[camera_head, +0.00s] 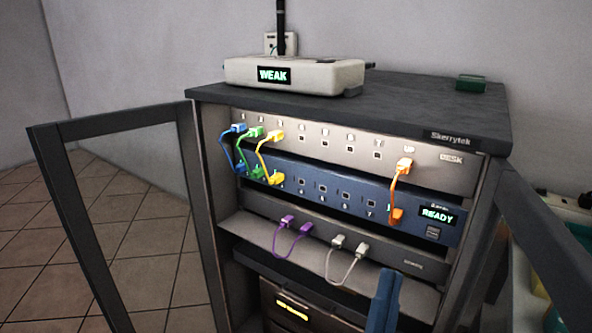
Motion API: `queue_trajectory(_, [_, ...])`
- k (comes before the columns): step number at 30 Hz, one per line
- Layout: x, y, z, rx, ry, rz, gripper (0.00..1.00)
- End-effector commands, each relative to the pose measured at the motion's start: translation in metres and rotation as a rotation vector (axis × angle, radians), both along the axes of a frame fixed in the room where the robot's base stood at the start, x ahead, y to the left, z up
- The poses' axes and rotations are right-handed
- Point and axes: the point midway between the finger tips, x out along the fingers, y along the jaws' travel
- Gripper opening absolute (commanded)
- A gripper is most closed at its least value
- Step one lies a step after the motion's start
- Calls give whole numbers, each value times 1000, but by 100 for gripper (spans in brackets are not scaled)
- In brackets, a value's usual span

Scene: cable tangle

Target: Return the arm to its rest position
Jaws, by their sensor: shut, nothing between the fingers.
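My gripper (384,300) shows only as blue fingertips at the bottom edge, right of centre. The fingers are together with nothing between them. They are in front of the lower part of the open rack cabinet (462,105), below the white cable. The rest of my arm is out of view.
Blue (227,150), green (240,150), yellow (262,158) and orange (393,190) cables join the upper two panels. Purple (278,235) and white (329,262) cables loop below. A glass door (115,130) stands open at left. A router reading WEAK (320,75) sits on top.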

Motion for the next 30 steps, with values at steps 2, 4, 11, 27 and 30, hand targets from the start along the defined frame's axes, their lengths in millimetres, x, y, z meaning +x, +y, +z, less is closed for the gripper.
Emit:
queue_trajectory(2, [10, 12, 39, -33, -4, 21, 0])
queue_trajectory(4, [18, 22, 72, -65, -1, 35, 0])
queue_trajectory(11, [17, 69, 218, -214, 12, 60, 0])
queue_trajectory(27, [-66, 110, 432, -380, 69, -30, 0])
queue_trajectory(30, [-66, 110, 460, -380, 70, -29, 0])
